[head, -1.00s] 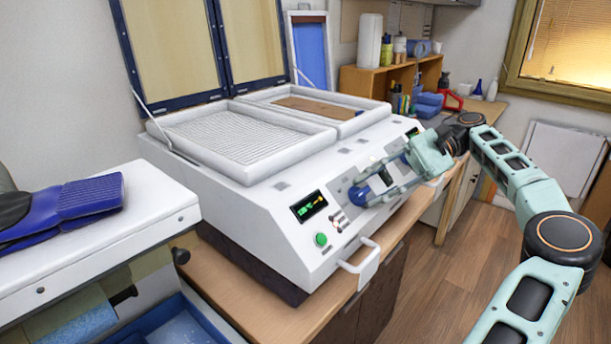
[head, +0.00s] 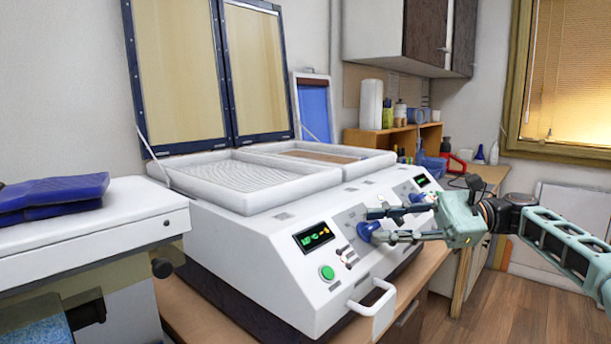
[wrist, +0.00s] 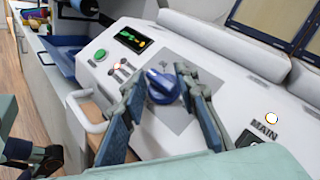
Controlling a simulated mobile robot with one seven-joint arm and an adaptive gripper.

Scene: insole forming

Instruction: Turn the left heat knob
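The left heat knob (head: 367,232) is blue and sits on a grey plate on the sloped front of the white machine (head: 262,260). In the wrist view the knob (wrist: 163,86) has a white pointer mark and lies between my fingertips. My gripper (head: 380,225) is at the front panel, one finger on each side of the knob. In the wrist view my gripper (wrist: 158,82) looks open around the knob; whether either finger touches it is hard to tell. Part of the knob is hidden by the fingers in the head view.
A second blue knob (head: 417,197) is farther right on the panel. A lit display (head: 314,237), a green button (head: 327,272) and small switches sit left of the left knob. A white handle (head: 372,300) sticks out below. The machine's lids stand open behind.

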